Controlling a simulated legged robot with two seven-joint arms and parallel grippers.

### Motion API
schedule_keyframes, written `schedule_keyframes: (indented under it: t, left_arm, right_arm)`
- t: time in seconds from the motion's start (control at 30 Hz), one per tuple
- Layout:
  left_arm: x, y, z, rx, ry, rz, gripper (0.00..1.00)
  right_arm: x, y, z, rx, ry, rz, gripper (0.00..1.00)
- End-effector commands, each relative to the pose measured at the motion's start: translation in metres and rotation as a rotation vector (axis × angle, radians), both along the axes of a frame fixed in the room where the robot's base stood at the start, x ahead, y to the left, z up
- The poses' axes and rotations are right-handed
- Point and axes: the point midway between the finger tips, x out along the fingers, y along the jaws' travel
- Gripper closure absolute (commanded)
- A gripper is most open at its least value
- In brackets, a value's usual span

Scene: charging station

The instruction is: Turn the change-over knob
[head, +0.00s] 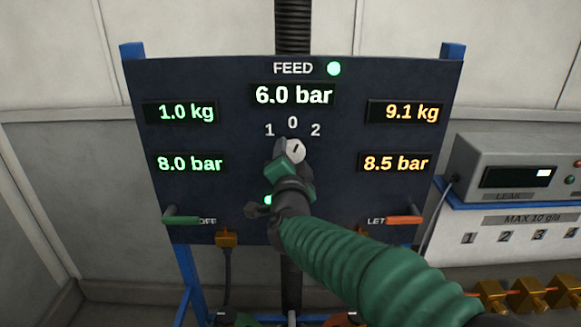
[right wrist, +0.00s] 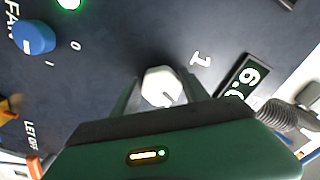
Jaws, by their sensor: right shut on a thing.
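The change-over knob (head: 296,150) is a small white knob on the dark panel (head: 240,130), under the marks 1, 0 and 2. It carries a short dark mark; I cannot tell for certain which number it points at. In the right wrist view the knob (right wrist: 160,86) sits between the two fingers of my right gripper (right wrist: 163,93), which is shut on it. In the head view my right gripper (head: 292,160) reaches the knob from below, and its green arm covers the panel's lower middle. My left gripper is not in view.
Displays read FEED 6.0 bar (head: 292,95), 1.0 kg, 8.0 bar, 9.1 kg and 8.5 bar. The FEED lamp (head: 334,68) is green. A green lever (head: 182,220) and an orange lever (head: 404,220) flank the panel. A blue FAN knob (right wrist: 34,37) is near my gripper. A leak meter (head: 518,170) stands right.

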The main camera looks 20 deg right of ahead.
Motion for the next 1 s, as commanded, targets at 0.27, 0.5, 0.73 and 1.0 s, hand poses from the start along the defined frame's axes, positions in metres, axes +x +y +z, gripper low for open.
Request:
schedule_keyframes:
  t: [0.27,0.5,0.73,1.0]
  left_arm:
    - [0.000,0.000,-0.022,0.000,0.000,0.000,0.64]
    - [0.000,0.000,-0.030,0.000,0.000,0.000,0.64]
    - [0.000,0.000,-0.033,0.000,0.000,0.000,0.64]
    - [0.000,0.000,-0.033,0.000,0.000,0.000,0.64]
  right_arm:
    - [0.000,0.001,-0.004,0.209,-0.055,0.000,0.88]
    - [0.000,0.001,-0.003,0.324,-0.087,0.000,0.88]
    - [0.001,0.001,-0.002,0.373,-0.100,0.000,0.88]
    - [0.001,0.001,-0.002,0.382,-0.101,-0.001,0.88]
